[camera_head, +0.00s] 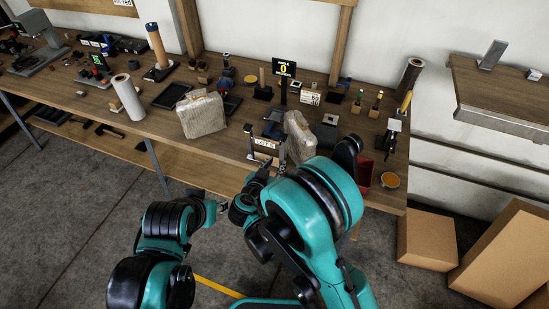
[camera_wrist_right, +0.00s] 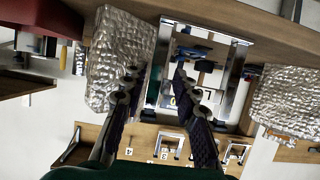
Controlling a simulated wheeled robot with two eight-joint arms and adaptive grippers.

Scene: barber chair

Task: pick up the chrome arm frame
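A chrome arm frame (camera_wrist_right: 233,78) with bright metal sides stands upright in the middle of the right wrist view. In the head view the frame (camera_head: 282,153) shows at the bench's front edge around the "LOT 5" label. My right gripper (camera_wrist_right: 158,74) is open, its two dark fingers apart, with no object seen held between them. The fingers overlap the frame in the wrist view; I cannot tell whether they touch it. In the head view my right gripper (camera_head: 258,182) is just in front of the frame, partly hidden by my arm. My left gripper (camera_head: 217,203) is low at the left, its fingers unclear.
Two wrinkled wrapped blocks, one left (camera_head: 203,115) and one right (camera_head: 299,137), flank the frame on the wooden bench (camera_head: 215,155). A red bin (camera_head: 364,172) is to the right. Cardboard boxes (camera_head: 427,238) stand on the floor at right. Floor space is free at left.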

